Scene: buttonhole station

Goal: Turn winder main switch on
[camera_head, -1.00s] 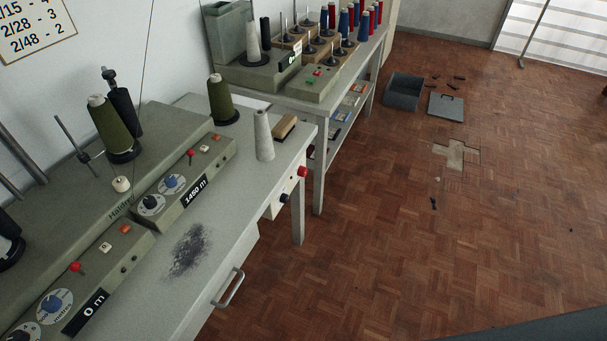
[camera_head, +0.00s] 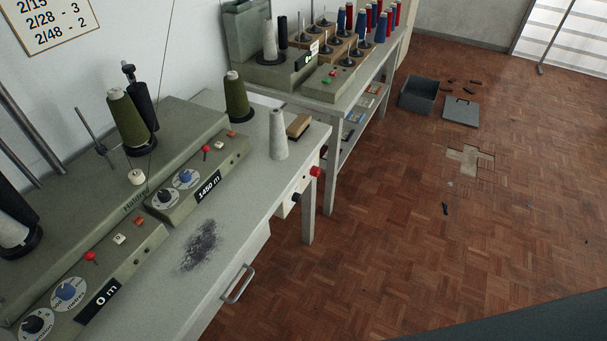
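The grey-green winder (camera_head: 88,205) stands on the grey table at left, with dials, red knobs and small buttons on its two panels. Neither of my grippers is in view.
The grey table (camera_head: 262,170) has a drawer handle (camera_head: 239,284), a dark smudge, a white cone (camera_head: 279,135) and a brush (camera_head: 299,125). A second bench (camera_head: 345,98) with spools stands behind. An open grey box (camera_head: 418,95) lies on the floor; the parquet at right is mostly clear.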

